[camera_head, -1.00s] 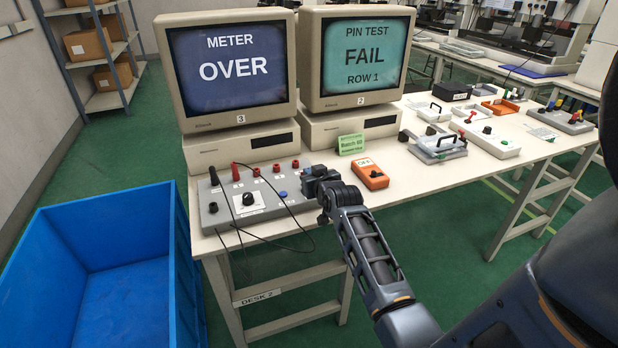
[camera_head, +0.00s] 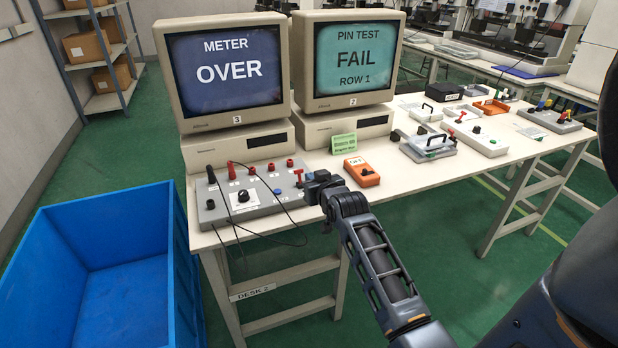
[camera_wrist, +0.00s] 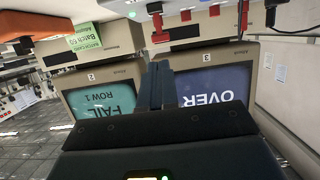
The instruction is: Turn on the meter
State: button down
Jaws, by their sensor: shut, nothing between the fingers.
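A grey panel box (camera_head: 262,205) lies at the near left of the desk in the head view. It carries red sockets, a black knob (camera_head: 243,196), a blue button (camera_head: 277,190) and a red T-shaped part (camera_head: 298,174) at its right end. An orange handheld unit (camera_head: 362,173) with a small "OFF" display lies to the right, apart from my gripper. My gripper (camera_head: 306,181) is shut and empty at the box's right end; contact cannot be told. The wrist view shows its closed fingers (camera_wrist: 158,72) just below a red T-shaped part (camera_wrist: 158,32).
Monitor 3 (camera_head: 230,75) reads "METER OVER"; monitor 2 (camera_head: 348,60) reads "PIN TEST FAIL ROW 1". A green card (camera_head: 344,143) stands behind the orange unit. Black leads (camera_head: 270,243) hang over the desk's front edge. A blue bin (camera_head: 110,270) stands at left.

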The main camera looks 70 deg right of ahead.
jog(key=v, duration=0.6)
jog(key=shift+r, duration=0.2)
jog(key=shift+a, duration=0.15)
